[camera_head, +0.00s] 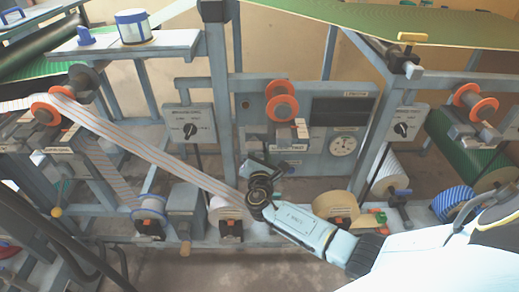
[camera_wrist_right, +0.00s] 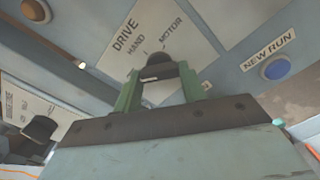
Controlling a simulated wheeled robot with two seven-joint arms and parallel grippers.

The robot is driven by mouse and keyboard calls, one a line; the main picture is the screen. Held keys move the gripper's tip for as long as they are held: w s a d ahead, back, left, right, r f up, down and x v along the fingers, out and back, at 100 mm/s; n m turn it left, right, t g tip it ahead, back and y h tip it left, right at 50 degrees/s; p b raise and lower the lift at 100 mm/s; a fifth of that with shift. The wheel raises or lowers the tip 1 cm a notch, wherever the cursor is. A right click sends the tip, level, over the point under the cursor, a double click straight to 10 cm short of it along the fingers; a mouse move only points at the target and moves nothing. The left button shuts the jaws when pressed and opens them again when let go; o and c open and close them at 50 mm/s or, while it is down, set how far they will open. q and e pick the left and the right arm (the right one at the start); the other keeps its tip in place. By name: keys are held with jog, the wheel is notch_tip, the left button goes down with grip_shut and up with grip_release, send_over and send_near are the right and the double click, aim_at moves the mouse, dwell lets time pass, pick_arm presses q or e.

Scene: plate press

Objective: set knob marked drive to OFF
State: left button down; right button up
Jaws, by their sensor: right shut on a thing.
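The panel marked DRIVE (camera_wrist_right: 125,38) shows in the right wrist view, with the words HAND and MOTOR above a dark knob (camera_wrist_right: 156,66). The green fingers of my right gripper (camera_wrist_right: 159,78) stand on either side of this knob and are shut on it. The knob's pointer is hard to make out, so I cannot tell its setting. No OFF mark can be read; the fingers cover part of the plate. In the head view my right gripper (camera_head: 262,172) reaches the machine's front from the right and hides the knob. My left gripper is not in view.
A blue NEW RUN button (camera_wrist_right: 276,68) lies right of the fingers; an orange button (camera_wrist_right: 35,10) lies upper left. Another knob (camera_wrist_right: 40,128) is at the left. In the head view, a striped web (camera_head: 150,145) runs down beside my gripper, and a paper-coloured roll (camera_head: 335,205) stands near my forearm.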

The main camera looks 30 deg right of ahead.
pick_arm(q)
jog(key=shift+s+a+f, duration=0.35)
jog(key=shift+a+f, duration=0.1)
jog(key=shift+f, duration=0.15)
pick_arm(e)
jog(key=shift+n, duration=0.6)
jog(key=shift+f, duration=0.1)
jog(key=o, duration=1)
jog(key=shift+s+a, duration=0.1)
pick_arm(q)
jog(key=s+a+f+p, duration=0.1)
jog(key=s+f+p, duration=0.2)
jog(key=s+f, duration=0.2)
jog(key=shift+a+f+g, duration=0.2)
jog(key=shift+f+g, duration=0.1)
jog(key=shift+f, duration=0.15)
pick_arm(e)
jog(key=v, duration=1.3)
jog(key=shift+a, duration=0.1)
